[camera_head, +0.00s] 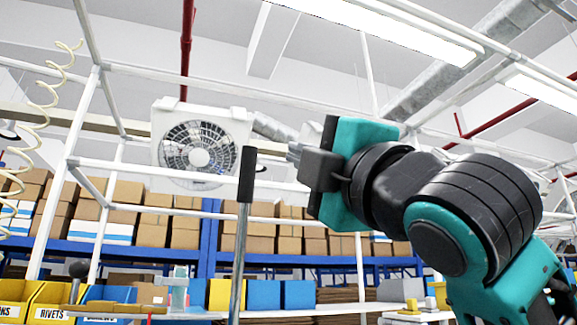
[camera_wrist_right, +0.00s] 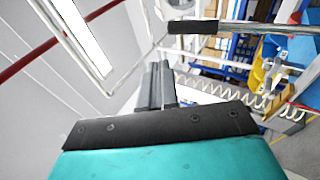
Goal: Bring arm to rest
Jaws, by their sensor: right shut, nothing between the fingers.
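My right arm (camera_head: 470,215), teal and black, comes in from the right in the head view. My right gripper (camera_head: 291,151) points left, with its fingers shut and empty. In the wrist view the right gripper's fingers (camera_wrist_right: 158,85) lie together with nothing between them. An upright metal lever with a black grip (camera_head: 247,175) stands just left of the fingertips in the head view. The same black grip (camera_wrist_right: 196,27) lies beyond the fingertips in the wrist view, apart from them. My left gripper is not in view.
A white frame (camera_head: 110,165) and a fan (camera_head: 198,146) stand behind. Shelves with cardboard boxes (camera_head: 150,230) and yellow and blue bins (camera_head: 262,294) line the back. A coiled cream hose (camera_head: 40,100) hangs at left. The space above the arm looks open.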

